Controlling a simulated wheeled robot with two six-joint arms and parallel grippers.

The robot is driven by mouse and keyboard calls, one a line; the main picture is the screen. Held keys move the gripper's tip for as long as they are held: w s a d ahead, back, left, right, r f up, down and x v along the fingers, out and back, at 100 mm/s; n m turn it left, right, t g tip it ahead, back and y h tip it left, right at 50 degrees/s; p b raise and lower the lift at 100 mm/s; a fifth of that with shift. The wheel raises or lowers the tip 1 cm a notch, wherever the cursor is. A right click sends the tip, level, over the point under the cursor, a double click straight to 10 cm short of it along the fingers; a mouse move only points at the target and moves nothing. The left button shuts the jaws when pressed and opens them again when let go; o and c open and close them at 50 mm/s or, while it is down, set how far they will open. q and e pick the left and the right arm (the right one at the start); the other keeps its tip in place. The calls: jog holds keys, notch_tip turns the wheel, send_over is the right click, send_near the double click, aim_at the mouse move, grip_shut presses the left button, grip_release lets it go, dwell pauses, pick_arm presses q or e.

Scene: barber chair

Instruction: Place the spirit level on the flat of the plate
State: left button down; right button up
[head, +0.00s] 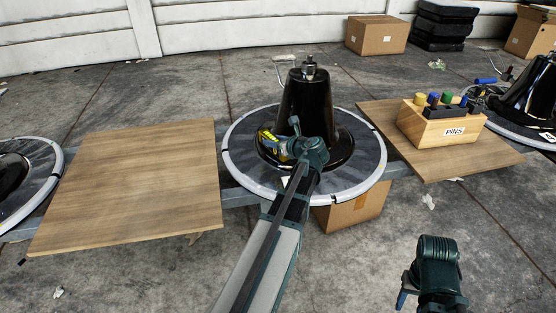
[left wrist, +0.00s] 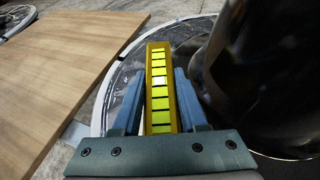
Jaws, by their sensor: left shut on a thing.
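The spirit level (head: 269,140) is yellow with dark markings. In the left wrist view the level (left wrist: 159,75) stretches away between the two blue fingers and shows a row of bright yellow-green segments. My left gripper (head: 285,149) is shut on it, in front of the black cone and over the near-left part of the plate. The plate (head: 244,162) is a round grey disc with a white rim; the rim also shows in the left wrist view (left wrist: 122,78). I cannot tell whether the level touches the plate. My right gripper (head: 403,293) is low at the right, its fingers mostly hidden.
A black cone-shaped column (head: 306,105) with a metal stud rises from the plate's middle. A bare wooden board (head: 130,185) lies to the left. A wooden PINS block (head: 440,128) stands on another board (head: 470,160) to the right. A cardboard box (head: 352,212) is under the plate.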

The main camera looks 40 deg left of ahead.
aim_at(274, 164)
pick_arm(q)
jog(key=shift+f+b, duration=2.6)
jog(key=shift+f, duration=0.6)
jog(key=shift+f, duration=0.1)
jog(key=shift+f, duration=0.15)
jog(key=shift+c, duration=2.2)
grip_release()
